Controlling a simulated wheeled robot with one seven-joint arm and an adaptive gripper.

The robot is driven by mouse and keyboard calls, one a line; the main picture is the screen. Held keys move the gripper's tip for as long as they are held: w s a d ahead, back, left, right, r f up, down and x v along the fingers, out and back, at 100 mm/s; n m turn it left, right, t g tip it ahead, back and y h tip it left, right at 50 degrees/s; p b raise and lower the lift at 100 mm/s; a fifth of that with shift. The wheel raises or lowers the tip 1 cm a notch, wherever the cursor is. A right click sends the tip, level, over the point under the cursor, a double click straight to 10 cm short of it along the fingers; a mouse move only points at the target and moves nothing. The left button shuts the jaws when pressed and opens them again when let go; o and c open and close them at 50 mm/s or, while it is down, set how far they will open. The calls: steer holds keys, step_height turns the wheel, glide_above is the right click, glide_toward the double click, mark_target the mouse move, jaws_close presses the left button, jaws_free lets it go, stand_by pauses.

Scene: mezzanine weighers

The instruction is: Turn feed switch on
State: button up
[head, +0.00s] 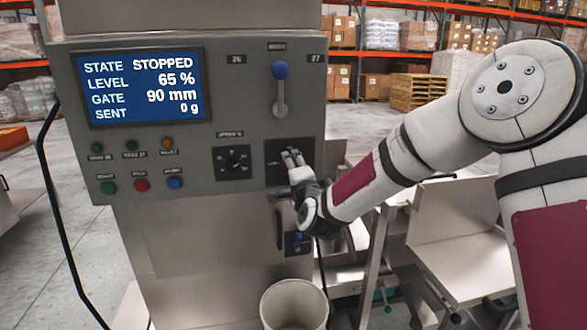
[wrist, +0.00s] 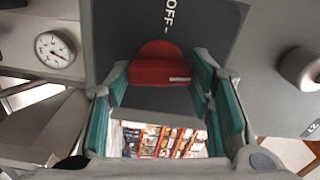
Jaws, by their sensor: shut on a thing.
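The feed switch appears to be the red knob (wrist: 160,68) on a dark plate, with the white word OFF beside it in the wrist view. My gripper (wrist: 160,80) is shut on this red knob, with a teal-padded finger on each side. In the head view my gripper (head: 292,158) is at the dark switch plate (head: 273,173) on the grey control panel, and its fingers hide the knob. The screen (head: 138,86) reads STATE STOPPED, LEVEL 65 %, GATE 90 mm, SENT 0 g.
Several coloured buttons, including a red one (head: 142,185), sit lower left. A pale bucket (head: 294,305) is below. A round gauge (wrist: 55,48) shows in the wrist view.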

steer(key=shift+d+m, duration=0.1)
steer(key=shift+m, duration=0.8)
steer(key=o, duration=1.2)
steer(key=shift+c, duration=0.2)
steer(key=v, duration=1.2)
